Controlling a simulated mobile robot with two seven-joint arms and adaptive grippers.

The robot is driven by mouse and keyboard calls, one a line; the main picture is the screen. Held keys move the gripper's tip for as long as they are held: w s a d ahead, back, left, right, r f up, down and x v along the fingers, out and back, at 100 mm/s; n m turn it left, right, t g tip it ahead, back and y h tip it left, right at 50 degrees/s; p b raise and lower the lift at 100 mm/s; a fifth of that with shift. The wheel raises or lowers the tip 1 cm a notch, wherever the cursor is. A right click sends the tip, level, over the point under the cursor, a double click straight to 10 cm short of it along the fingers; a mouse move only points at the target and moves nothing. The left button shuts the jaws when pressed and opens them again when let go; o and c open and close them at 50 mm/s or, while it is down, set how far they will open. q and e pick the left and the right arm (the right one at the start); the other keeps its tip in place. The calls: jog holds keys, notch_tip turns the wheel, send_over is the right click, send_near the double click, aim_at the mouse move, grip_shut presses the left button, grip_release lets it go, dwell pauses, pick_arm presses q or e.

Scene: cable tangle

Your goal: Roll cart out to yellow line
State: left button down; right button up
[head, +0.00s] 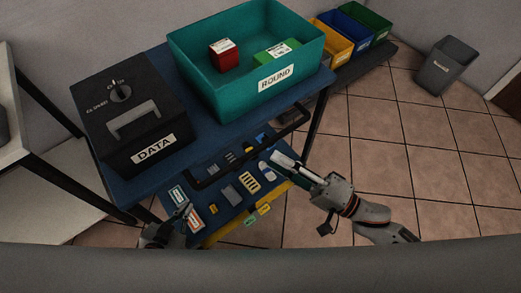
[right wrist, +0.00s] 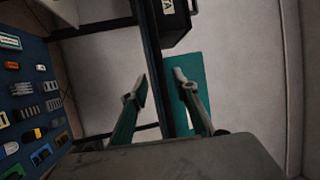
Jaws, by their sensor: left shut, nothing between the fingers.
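The cart (head: 215,150) has a blue top shelf carrying a black DATA box (head: 130,115) and a teal ROUND bin (head: 300,62). A black bar handle (head: 293,123) runs along its front side. A lower blue surface with small parts lies below, edged by a yellow strip (head: 228,230); I cannot tell whether this is the yellow line. My left gripper (head: 184,211) is shut and empty, near the lower surface's left end. My right gripper (head: 277,160) is over its right part, near the handle. In the right wrist view its fingers (right wrist: 162,88) are apart, with no clear grip on anything.
The bin holds a red box (head: 223,55) and a green box (head: 277,52). Yellow, blue and green bins (head: 347,28) stand at the back right. A grey waste bin (head: 447,65) stands on the tiled floor (head: 400,140), which is largely clear at right. A pale shelf (head: 50,200) is at left.

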aim_at(258, 148)
jog(key=x, duration=0.6)
jog(key=shift+w+a, duration=0.1)
jog(key=shift+a, duration=0.2)
grip_shut()
